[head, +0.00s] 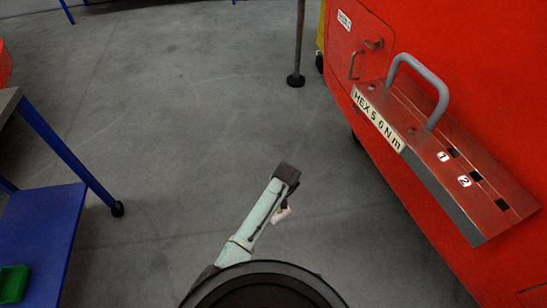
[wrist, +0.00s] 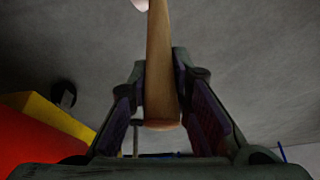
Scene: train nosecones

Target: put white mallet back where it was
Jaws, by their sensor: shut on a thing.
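My gripper (wrist: 163,85) is shut on the wooden handle (wrist: 160,50) of the mallet, seen in the wrist view. The handle runs between the two fingers, with its end near the palm. A bit of the white head (wrist: 140,4) shows at the top edge; the rest is out of frame. In the head view my arm reaches up over open floor, and a small pale shape (head: 281,214) shows beside its end. I cannot tell there whether it is the mallet's head. The gripper's fingers are not clear in the head view.
A red machine body (head: 470,50) stands at the right, with a grey-handled red shelf (head: 430,150) labelled "HEX 5 6 N m" and slots marked 1 and 2. A blue cart (head: 40,240) with a green bin (head: 14,283) is at the left. The grey floor between is clear apart from a post (head: 298,50).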

